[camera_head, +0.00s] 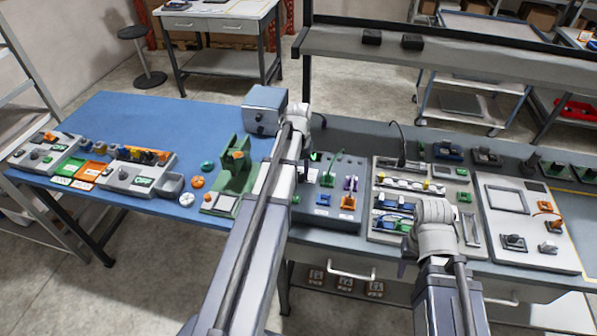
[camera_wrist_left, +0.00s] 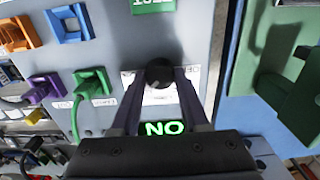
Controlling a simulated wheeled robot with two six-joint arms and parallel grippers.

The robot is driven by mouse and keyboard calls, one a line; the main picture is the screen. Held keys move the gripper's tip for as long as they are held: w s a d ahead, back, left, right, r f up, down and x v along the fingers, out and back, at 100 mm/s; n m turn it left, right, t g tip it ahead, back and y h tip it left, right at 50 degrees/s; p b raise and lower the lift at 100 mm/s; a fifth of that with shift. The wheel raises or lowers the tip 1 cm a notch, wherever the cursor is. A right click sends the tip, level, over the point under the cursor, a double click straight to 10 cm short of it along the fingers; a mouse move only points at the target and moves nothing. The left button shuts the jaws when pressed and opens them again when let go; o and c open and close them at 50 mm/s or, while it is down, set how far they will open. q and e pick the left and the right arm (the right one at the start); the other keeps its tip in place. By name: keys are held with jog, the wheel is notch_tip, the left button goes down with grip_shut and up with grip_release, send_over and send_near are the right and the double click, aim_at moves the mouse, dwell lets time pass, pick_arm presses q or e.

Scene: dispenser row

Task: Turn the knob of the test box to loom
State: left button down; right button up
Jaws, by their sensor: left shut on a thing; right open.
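The test box (camera_head: 325,200) is a blue-grey panel in the middle of the bench, partly hidden by my left arm in the head view. Its black round knob (camera_wrist_left: 160,72) sits on a white label in the left wrist view; the label's words are too small to read. My left gripper (camera_wrist_left: 159,82) is shut on the knob, one finger on each side.
A green fixture (camera_head: 236,170) stands to the left. A grey-blue box (camera_head: 265,108) stands behind.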

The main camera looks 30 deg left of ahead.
aim_at(298, 174)
pick_arm(q)
jog(key=shift+c, duration=2)
grip_release()
jog(key=shift+r, duration=0.1)
notch_tip(298, 174, up, 8)
jog(key=p, duration=0.8)
jog(key=shift+f, duration=0.2)
